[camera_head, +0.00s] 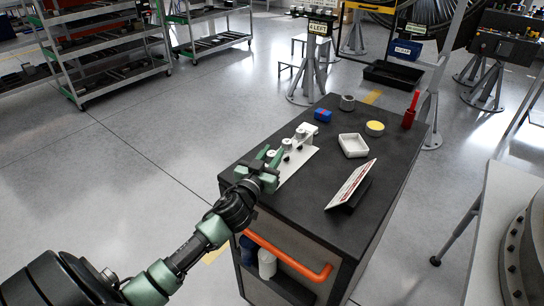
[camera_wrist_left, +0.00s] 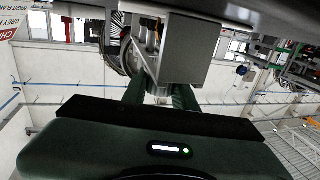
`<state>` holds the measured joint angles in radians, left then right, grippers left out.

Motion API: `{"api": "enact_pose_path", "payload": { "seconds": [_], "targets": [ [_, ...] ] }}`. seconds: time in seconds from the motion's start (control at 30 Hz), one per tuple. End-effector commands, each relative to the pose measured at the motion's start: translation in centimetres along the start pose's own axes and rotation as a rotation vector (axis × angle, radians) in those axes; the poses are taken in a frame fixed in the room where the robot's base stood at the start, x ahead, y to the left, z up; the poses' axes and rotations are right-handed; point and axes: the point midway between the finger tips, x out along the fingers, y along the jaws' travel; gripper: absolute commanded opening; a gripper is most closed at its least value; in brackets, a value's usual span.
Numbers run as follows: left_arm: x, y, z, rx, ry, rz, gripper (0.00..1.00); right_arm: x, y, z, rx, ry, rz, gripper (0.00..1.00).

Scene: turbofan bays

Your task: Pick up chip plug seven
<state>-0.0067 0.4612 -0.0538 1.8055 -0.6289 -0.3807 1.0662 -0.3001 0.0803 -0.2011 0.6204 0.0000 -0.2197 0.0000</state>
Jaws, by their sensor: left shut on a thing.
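A pale rack (camera_head: 300,165) with several small light plugs stands on the dark cart top near its left edge. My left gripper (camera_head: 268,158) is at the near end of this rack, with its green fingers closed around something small. In the left wrist view, the two green fingers (camera_wrist_left: 160,92) are closed on a small pale piece, apparently a chip plug (camera_wrist_left: 160,97), below a grey block (camera_wrist_left: 188,52). I cannot read a number on it, and the fingers hide much of it. My right gripper is not in view.
The cart top (camera_head: 300,208) also holds a white tray (camera_head: 353,145), a yellow-topped disc (camera_head: 375,128), a blue box (camera_head: 322,115), a grey ring (camera_head: 347,102), a red bottle (camera_head: 410,112) and a tilted sign (camera_head: 351,184). An orange handle (camera_head: 290,258) crosses the near side.

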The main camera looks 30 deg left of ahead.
Motion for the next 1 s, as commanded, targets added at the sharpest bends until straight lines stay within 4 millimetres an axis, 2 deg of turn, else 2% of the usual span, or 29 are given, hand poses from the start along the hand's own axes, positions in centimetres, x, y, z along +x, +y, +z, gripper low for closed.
{"api": "enact_pose_path", "payload": {
  "seconds": [0.27, 0.47, 0.8, 1.0],
  "targets": [
    [0.0, 0.0, -3.4, 0.002, 0.006, 0.003, 0.0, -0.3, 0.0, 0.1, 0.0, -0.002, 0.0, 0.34],
    [0.0, 0.0, -7.7, 0.001, 0.009, 0.002, 0.0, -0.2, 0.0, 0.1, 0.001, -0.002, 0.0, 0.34],
    [0.0, 0.0, -16.1, 0.001, 0.009, 0.001, 0.0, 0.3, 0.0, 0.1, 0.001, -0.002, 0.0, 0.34],
    [0.0, 0.0, -19.0, -0.001, 0.005, 0.001, 0.0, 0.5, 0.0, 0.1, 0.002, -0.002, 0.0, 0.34]
  ]
}}
